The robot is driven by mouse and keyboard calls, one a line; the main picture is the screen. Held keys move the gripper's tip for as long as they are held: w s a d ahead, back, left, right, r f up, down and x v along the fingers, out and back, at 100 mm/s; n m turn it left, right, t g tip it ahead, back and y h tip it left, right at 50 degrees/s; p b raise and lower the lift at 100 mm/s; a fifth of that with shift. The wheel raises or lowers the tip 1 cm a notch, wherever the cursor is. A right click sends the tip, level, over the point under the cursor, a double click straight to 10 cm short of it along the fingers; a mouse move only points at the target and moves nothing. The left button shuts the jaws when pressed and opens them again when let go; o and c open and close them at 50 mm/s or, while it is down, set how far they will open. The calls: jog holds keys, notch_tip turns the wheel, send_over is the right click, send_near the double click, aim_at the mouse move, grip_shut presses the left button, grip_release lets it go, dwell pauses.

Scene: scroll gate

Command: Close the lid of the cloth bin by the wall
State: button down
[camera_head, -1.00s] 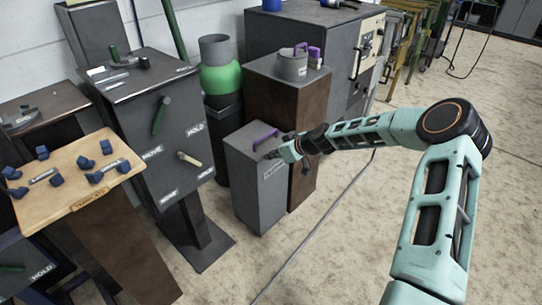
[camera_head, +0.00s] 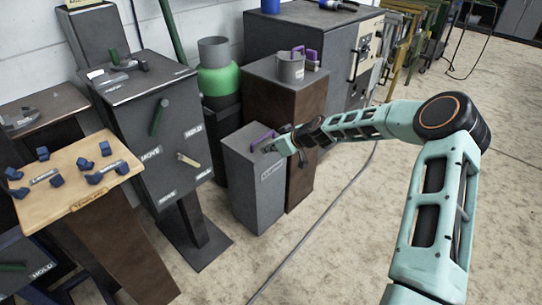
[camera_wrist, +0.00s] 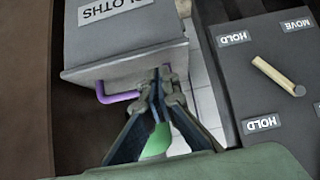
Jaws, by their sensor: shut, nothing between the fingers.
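The cloth bin (camera_head: 254,193) is a tall grey box with a white label on its front, standing beside a brown pedestal. Its lid (camera_head: 240,139) looks flat across the top, but I cannot tell whether it is fully seated. A purple handle (camera_head: 264,140) stands on the lid. My gripper (camera_head: 270,149) is at the bin's top front edge, close to the handle. In the wrist view the bin's label (camera_wrist: 113,10) and purple handle (camera_wrist: 118,97) show, and my gripper (camera_wrist: 162,74) is shut and empty beside the lid's rim. Contact with the rim is unclear.
A grey panel stand (camera_head: 155,135) with HOLD and MOVE labels is left of the bin. The brown pedestal (camera_head: 300,170) holds a grey pot (camera_head: 291,68) behind it. A green-banded container (camera_head: 219,80) stands behind. The floor in front is clear except for a cable (camera_head: 310,232).

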jog(key=s+d+f+p, duration=0.2)
jog(key=s+d+f, duration=0.1)
jog(key=s+d, duration=0.3)
jog(key=shift+s+d, duration=0.3)
jog(key=shift+d, duration=0.25)
